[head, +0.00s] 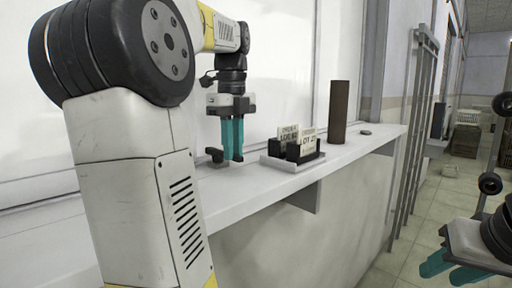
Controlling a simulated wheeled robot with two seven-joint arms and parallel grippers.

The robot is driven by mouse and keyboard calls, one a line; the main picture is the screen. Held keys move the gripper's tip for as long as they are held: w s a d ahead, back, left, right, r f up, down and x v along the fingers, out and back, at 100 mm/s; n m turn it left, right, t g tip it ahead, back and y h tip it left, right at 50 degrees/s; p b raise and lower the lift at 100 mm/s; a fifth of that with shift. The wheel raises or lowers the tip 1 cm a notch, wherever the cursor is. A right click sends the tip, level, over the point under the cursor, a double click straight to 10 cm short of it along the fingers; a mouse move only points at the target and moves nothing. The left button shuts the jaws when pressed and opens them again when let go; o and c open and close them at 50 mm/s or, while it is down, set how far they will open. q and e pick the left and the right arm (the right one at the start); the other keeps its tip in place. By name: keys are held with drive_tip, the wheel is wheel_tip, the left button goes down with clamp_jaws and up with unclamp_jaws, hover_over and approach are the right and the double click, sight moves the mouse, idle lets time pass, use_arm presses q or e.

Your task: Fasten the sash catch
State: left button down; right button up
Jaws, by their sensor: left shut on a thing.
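The sash catch (215,155) shows as a small dark fitting on the white sill, against the foot of the window frame. My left gripper (232,157) points straight down at it, its teal fingers close together and shut on a part of the catch. The fingers hide most of that part, so the catch's exact position cannot be told. My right gripper (453,272) is at the lower right edge, away from the sill, with its two teal fingers apart and nothing visible between them.
On the sill (262,183), right of the catch, stands a tray (275,163) with black holders and lettered cards (308,142). Beyond it are a brown upright cylinder (339,112) and a small dark disc (365,133). A grey barred frame (415,120) stands past the sill's end.

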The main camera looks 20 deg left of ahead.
idle(0.4)
use_arm(q)
drive_tip(key=c, duration=1.4)
unclamp_jaws()
drive_tip(key=shift+o, duration=0.2)
wheel_tip(320, 180, up, 8)
drive_tip(key=shift+f, duration=0.1)
drive_tip(key=shift+s, duration=0.1)
